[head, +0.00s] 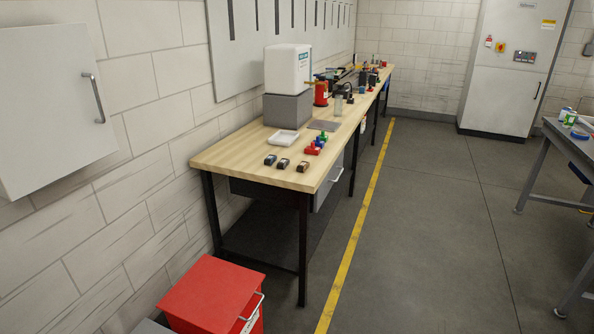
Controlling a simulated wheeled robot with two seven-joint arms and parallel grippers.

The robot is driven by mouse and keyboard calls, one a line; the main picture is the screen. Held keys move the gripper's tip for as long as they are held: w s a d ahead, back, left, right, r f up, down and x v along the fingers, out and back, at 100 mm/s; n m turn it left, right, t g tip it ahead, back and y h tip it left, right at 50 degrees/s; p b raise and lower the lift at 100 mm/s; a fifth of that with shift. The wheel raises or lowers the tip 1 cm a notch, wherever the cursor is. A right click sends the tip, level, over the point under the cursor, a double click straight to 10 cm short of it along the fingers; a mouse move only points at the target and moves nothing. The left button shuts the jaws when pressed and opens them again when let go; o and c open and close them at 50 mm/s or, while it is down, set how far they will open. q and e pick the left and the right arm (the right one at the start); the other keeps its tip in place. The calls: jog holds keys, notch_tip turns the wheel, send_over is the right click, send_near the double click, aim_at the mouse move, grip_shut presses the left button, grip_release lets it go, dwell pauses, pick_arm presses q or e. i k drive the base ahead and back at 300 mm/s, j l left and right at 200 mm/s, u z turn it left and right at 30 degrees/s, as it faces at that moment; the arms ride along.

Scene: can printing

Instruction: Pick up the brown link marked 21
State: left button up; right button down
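Several small dark link-like pieces lie in a row near the front end of the long wooden bench (235,157). The right-hand piece (303,167) looks brownish. The middle piece (283,164) and the left piece (270,160) look darker, with bluish-grey tops. All are too small for any number to be read, so I cannot tell which one is marked 21. Neither of my grippers shows in the head view.
Red, blue and green pieces (316,145) and a white tray (282,137) lie just behind the row. A white-and-grey machine (288,70) stands further back. A red cabinet (210,290) is on the floor before the bench. Open floor (430,220) lies right of the yellow line (361,217).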

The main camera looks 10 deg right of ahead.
aim_at(303, 166)
jog(key=l+z, duration=0.1)
jog(key=l, duration=0.45)
jog(key=i+l, duration=0.15)
jog(key=l, duration=0.35)
jog(key=i+l+z, duration=0.1)
jog(key=i, duration=0.1)
